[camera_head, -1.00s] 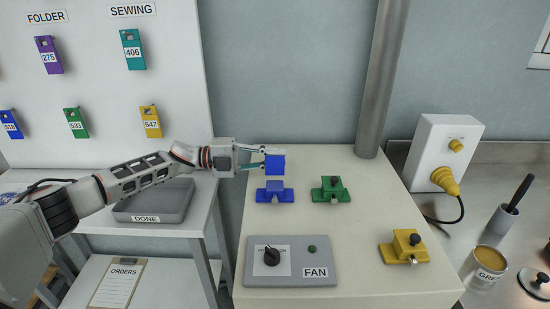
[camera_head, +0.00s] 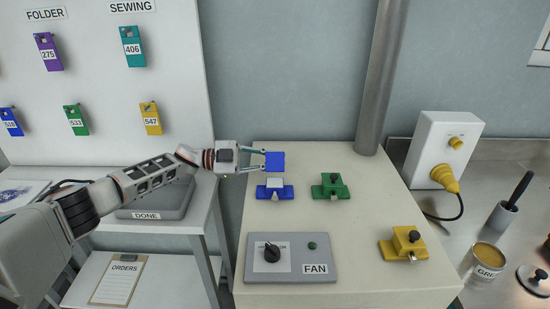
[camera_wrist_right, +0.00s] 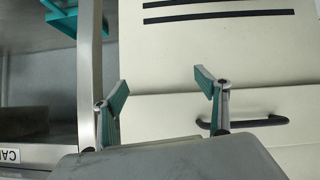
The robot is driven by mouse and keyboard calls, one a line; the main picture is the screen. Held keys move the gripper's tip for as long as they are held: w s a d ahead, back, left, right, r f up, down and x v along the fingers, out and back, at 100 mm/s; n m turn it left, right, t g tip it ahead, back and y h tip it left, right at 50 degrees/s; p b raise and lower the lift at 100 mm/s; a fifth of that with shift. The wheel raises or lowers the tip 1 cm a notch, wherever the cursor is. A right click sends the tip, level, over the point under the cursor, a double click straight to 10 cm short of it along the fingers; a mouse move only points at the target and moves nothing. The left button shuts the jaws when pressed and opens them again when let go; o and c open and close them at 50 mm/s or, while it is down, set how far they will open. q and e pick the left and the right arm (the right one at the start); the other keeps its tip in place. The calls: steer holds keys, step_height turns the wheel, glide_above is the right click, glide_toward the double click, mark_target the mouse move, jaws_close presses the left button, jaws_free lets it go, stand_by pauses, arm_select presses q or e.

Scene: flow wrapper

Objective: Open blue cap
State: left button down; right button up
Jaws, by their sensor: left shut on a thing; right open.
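The blue cap (camera_head: 275,161) shows as a flat square plate at the back of the blue housing (camera_head: 262,191) on the cream table. The housing's top is uncovered and shows a pale face. My left gripper (camera_head: 263,160) comes in from the left and is shut on the cap's left side. I cannot tell whether the cap is still joined to the housing. My right gripper (camera_wrist_right: 161,90) is open and empty in the right wrist view, over a pale surface with a dark handle; it is not in the head view.
A green capped unit (camera_head: 331,187) stands right of the blue one, and a yellow unit (camera_head: 404,245) nearer the front right. The grey fan panel (camera_head: 290,278) is in front. A metal pipe (camera_head: 383,80) rises behind the table. A grey tray (camera_head: 170,210) is left.

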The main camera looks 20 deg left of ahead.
arm_select(q)
steer(key=shift+f+n, duration=0.15)
steer(key=shift+n, duration=0.25)
steer(key=c, duration=2)
jaws_free()
steer(key=shift+v, duration=3.8)
